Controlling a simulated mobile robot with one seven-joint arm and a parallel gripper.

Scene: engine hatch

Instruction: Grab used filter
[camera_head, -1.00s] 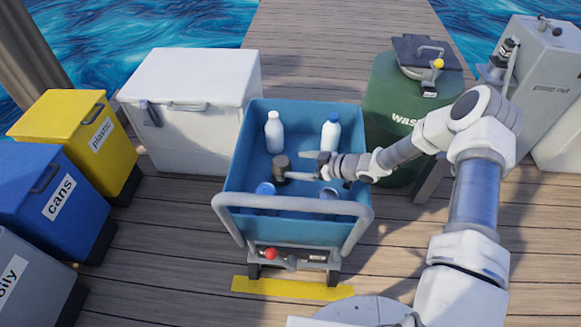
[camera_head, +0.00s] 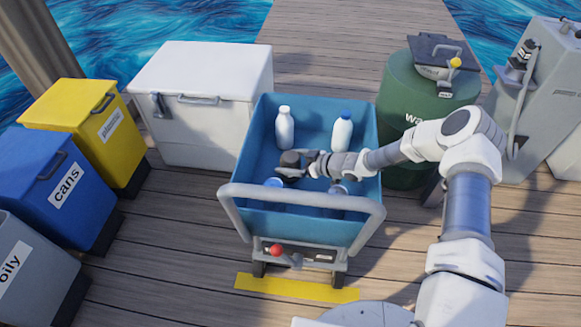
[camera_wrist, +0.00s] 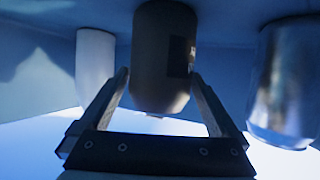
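The used filter is a dark grey-brown cylinder (camera_head: 289,159) standing in the blue cart among bottles and jars. In the wrist view it fills the middle (camera_wrist: 162,60). My gripper (camera_head: 295,164) reaches in from the right, low in the cart. Its two fingers (camera_wrist: 160,78) lie on either side of the filter, close against its sides, and look shut on it. The exact contact is hard to see. The filter looks upright and shows no clear lift.
The blue cart (camera_head: 258,140) also holds two white bottles (camera_head: 285,128) (camera_head: 342,131) and blue-topped items near its handle (camera_head: 300,200). A green waste drum (camera_head: 398,120) stands to the right. A white chest (camera_head: 200,100) and labelled bins (camera_head: 60,190) stand to the left.

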